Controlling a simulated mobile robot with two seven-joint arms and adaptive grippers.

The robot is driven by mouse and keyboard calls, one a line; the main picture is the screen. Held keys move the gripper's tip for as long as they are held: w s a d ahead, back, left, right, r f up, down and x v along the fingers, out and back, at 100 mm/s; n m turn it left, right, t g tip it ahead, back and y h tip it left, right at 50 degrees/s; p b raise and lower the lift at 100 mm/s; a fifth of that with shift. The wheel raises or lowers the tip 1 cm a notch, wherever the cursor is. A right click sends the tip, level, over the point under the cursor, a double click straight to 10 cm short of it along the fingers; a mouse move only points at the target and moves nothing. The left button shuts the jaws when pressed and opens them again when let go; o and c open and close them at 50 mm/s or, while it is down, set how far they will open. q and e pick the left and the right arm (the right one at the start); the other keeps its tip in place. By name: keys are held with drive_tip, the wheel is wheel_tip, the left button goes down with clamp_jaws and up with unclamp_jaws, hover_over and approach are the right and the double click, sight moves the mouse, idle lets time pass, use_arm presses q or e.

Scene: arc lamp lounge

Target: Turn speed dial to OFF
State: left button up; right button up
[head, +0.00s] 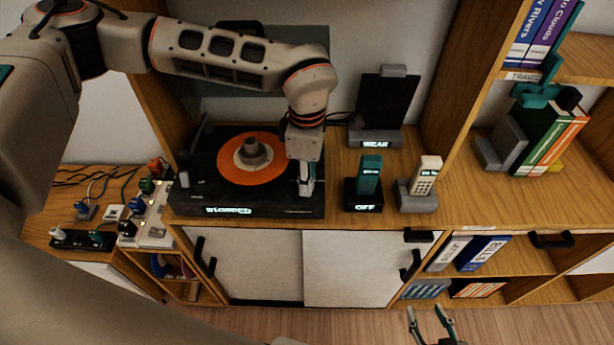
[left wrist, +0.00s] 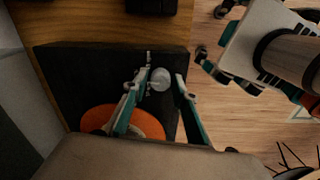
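The turntable (head: 195,200) is a dark box with an orange record (head: 232,172) and a front display that reads STOPPED. My left gripper (head: 306,188) points down over its front right corner and hides the speed dial in the head view. In the left wrist view the dial is a pale round knob (left wrist: 160,78), with the left gripper's fingers (left wrist: 158,92) apart on either side of it. I cannot tell whether they touch it. My right gripper (head: 430,322) is open and empty, low at the bottom edge.
A dark panel on a stand (head: 375,138) is behind. Plugs and a power strip (head: 150,222) lie left.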

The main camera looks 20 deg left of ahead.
use_arm(q)
drive_tip(key=shift+o, duration=0.2)
drive_tip(key=shift+r, duration=0.1)
wheel_tip(320, 180, up, 12)
drive_tip(key=shift+s, duration=0.15)
idle(0.4)
drive_tip(key=shift+s, duration=0.1)
idle(0.4)
